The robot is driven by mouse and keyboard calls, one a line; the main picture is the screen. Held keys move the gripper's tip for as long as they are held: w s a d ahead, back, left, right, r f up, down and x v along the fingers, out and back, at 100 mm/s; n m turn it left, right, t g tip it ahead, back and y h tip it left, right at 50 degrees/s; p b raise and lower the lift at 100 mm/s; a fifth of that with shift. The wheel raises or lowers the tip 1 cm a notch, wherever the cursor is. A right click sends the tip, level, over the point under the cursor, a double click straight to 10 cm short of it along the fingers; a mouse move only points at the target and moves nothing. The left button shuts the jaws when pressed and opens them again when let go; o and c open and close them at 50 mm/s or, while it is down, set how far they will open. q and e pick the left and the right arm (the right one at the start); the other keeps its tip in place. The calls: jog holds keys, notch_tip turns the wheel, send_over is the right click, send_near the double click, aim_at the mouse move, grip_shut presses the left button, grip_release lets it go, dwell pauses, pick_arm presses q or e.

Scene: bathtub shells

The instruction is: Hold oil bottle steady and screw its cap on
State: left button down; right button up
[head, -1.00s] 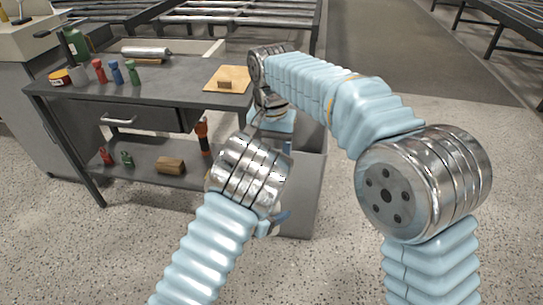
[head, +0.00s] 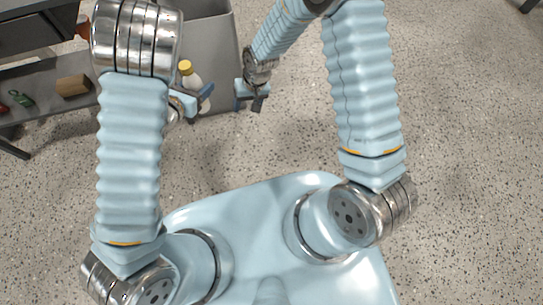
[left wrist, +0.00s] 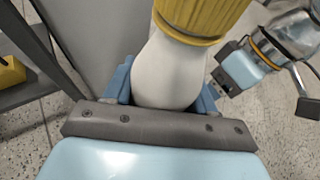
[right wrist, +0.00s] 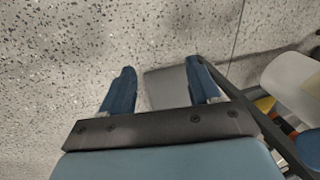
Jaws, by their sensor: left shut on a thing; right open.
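The oil bottle (head: 190,80) is white with a yellow cap (head: 185,67) on its top. My left gripper (head: 193,99) is shut around the bottle's white body and holds it off the floor. In the left wrist view the bottle (left wrist: 168,72) is between the blue fingers, with the ribbed yellow cap (left wrist: 203,14) above them; how tightly the cap sits cannot be told. My right gripper (head: 254,98) is open and empty, to the right of the bottle and apart from it. It also shows in the right wrist view (right wrist: 160,88).
A grey bin or cabinet side (head: 214,50) stands just behind the bottle. A workbench's lower shelf (head: 35,85) with a brown block (head: 73,86) is at the left. The speckled floor (head: 460,130) to the right is clear.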

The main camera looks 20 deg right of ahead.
jog(key=s+d+f, duration=0.1)
jog(key=s+f, duration=0.2)
jog(key=s, duration=0.5)
jog(key=s+d+f+m+y, duration=0.1)
jog(key=s+f, duration=0.3)
jog(key=s, duration=0.5)
jog(key=shift+s+d, duration=0.15)
jog(key=shift+d, duration=0.15)
pick_arm(q)
jog(key=w+a+r+n+t+y, duration=0.1)
jog(key=a+n+y, duration=0.3)
jog(key=a, duration=0.4)
jog(key=w+a+r+n+t+y, duration=0.1)
jog(key=a+n+t+y, duration=0.1)
jog(key=a+n+y, duration=0.2)
jog(key=a, duration=0.3)
jog(key=shift+a+y, duration=0.3)
jog(key=shift+a, duration=0.1)
pick_arm(e)
jog(key=shift+c, duration=0.3)
